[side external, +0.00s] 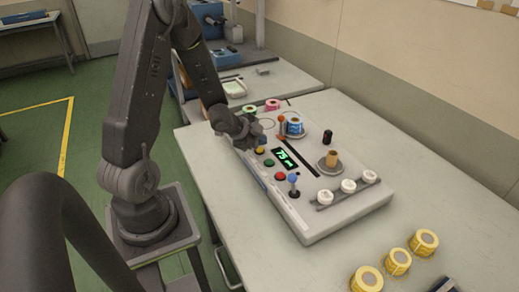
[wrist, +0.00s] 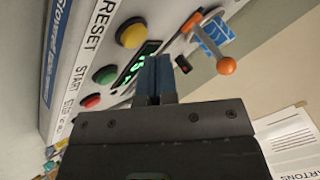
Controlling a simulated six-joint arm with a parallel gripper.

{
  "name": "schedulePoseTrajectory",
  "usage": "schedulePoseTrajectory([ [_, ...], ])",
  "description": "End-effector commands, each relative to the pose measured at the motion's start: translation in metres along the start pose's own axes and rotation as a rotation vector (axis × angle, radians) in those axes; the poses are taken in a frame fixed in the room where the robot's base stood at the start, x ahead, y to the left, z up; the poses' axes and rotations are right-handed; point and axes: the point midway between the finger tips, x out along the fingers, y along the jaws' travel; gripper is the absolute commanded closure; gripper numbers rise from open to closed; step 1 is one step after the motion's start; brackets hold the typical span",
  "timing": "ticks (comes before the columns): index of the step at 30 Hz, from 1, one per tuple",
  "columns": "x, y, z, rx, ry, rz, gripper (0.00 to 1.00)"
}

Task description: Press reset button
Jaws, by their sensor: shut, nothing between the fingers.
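The reset button is the yellow button (wrist: 130,33) beside the RESET label (wrist: 98,27) in the wrist view. It also shows in the side view as a small yellow button (side external: 260,150) on the machine's near left edge. My gripper (wrist: 154,62) is shut and empty, its fingers together over the panel by the green display (wrist: 136,66), to the lower right of the yellow button in the wrist view. In the side view my gripper (side external: 252,138) hangs close above the panel's left end, near the yellow button. I cannot tell the exact gap.
A green button (side external: 269,162) and a red button (side external: 280,176) sit in line with the yellow one. An orange-knobbed lever (wrist: 227,66) stands close to my fingers. A blue-knobbed lever (side external: 293,180) stands further right. Yellow rolls (side external: 397,262) lie on the table.

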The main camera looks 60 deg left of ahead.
Motion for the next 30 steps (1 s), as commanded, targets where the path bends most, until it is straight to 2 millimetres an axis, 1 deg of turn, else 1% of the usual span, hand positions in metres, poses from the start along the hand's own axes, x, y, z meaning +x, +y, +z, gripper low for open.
schedulePoseTrajectory([
  [14, 0.0, 0.0, 0.0, 0.0, 0.0, 0.0, 1.0],
  [30, 0.006, 0.0044, 0.0045, 0.0, 0.0, 0.0, 1.0],
])
